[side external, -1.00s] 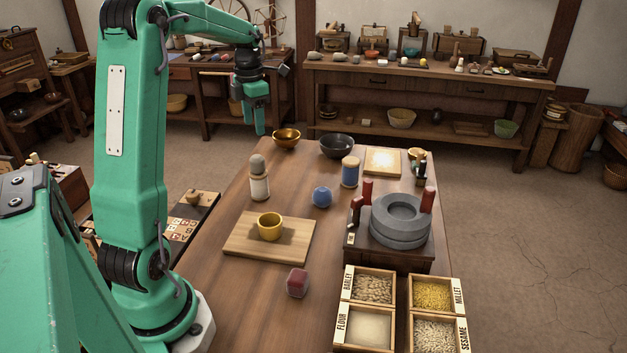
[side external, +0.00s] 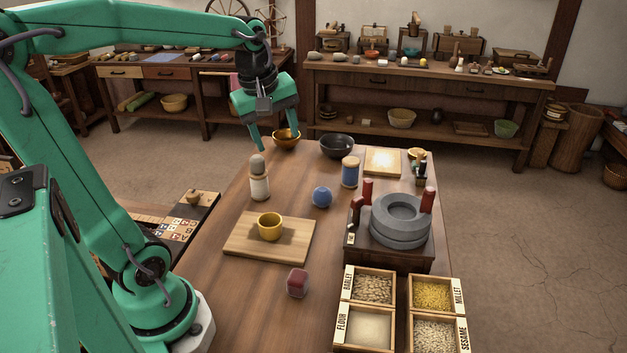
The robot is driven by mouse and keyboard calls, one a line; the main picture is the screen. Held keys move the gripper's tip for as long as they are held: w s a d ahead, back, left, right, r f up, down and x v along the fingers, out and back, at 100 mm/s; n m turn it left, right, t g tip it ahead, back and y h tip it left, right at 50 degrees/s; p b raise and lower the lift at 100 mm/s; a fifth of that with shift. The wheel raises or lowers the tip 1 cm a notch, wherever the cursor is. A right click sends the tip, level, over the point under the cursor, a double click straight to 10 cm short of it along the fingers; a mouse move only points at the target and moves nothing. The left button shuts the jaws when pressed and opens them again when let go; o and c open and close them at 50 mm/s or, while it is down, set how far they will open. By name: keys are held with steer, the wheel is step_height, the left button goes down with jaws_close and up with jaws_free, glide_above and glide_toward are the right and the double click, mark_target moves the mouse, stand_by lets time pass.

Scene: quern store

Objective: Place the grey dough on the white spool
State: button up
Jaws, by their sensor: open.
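The grey dough (side external: 258,163) is a rounded grey lump. It sits on top of the white spool (side external: 260,187), which stands upright on the table left of the middle. My gripper (side external: 279,138) is open and empty, with its fingers pointing down. In the picture it appears above and slightly right of the dough, apart from it. Its exact depth relative to the dough is hard to tell.
A blue spool (side external: 350,173) and a blue ball (side external: 322,196) stand to the right. A yellow cup (side external: 269,227) sits on a wooden board (side external: 240,242) in front. The stone quern (side external: 401,222) and grain boxes (side external: 384,313) fill the right side. Bowls (side external: 337,146) stand at the back.

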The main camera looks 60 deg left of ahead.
steer(key=s+d+f+m+t+h, duration=0.1)
steer(key=s+d+m, duration=0.7)
steer(key=m, duration=0.8)
steer(key=shift+s+d+f+t, duration=0.2)
steer(key=shift+d+f+t, duration=0.6)
steer(key=shift+d, duration=0.2)
